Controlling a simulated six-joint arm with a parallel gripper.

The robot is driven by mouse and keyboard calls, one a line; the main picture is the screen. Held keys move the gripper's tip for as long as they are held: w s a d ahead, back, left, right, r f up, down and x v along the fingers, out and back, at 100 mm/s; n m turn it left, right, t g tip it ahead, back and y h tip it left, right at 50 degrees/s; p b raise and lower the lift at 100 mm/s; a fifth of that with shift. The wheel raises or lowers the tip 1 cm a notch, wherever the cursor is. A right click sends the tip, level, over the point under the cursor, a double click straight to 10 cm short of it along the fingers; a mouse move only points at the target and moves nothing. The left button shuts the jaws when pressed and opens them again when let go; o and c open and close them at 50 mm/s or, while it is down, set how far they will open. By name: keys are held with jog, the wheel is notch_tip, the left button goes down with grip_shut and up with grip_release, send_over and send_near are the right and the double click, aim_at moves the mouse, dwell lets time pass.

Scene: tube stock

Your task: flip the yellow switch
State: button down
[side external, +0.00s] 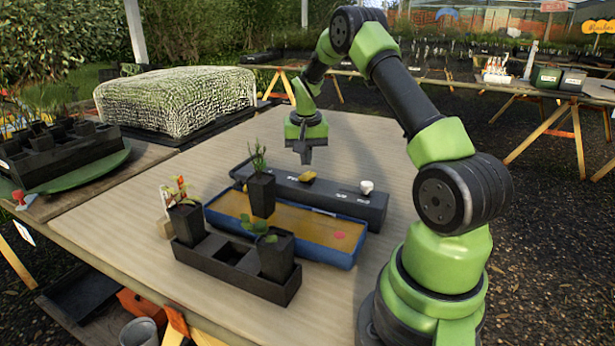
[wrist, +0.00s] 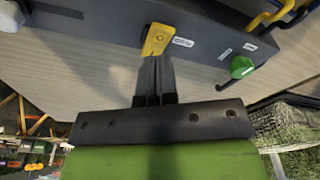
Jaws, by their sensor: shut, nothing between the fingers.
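The yellow switch (side external: 307,177) sits on a long dark grey control box (side external: 340,204) on the table. It also shows in the wrist view as a yellow lever (wrist: 157,40) with a small white label beside it. My gripper (side external: 306,160) points down just above and behind the switch in the side view, its fingers shut and empty. In the wrist view my fingertips (wrist: 155,60) line up with the near end of the lever. I cannot tell whether they touch it.
A white knob (side external: 366,186) is on the box's right part; a green knob (wrist: 241,66) shows in the wrist view. A blue-rimmed tray (side external: 348,262) and a black planter (side external: 225,267) with potted plants stand in front. The table behind is clear.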

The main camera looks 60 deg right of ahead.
aim_at(305, 176)
jog(key=shift+f, duration=1.7)
dwell(1.1)
jog(key=shift+r, duration=3.5)
jog(key=s+a+r+n+t, duration=0.2)
jog(key=a+r+n+t, duration=0.1)
jog(key=a+r, duration=1.2)
jog(key=s+a+n+t+y, duration=0.3)
jog(key=s+a+n, duration=0.2)
jog(key=s+a, duration=0.9)
jog(key=shift+s+a+r+y, duration=0.15)
jog(key=shift+s+a+y, duration=0.05)
jog(key=shift+s+y, duration=0.1)
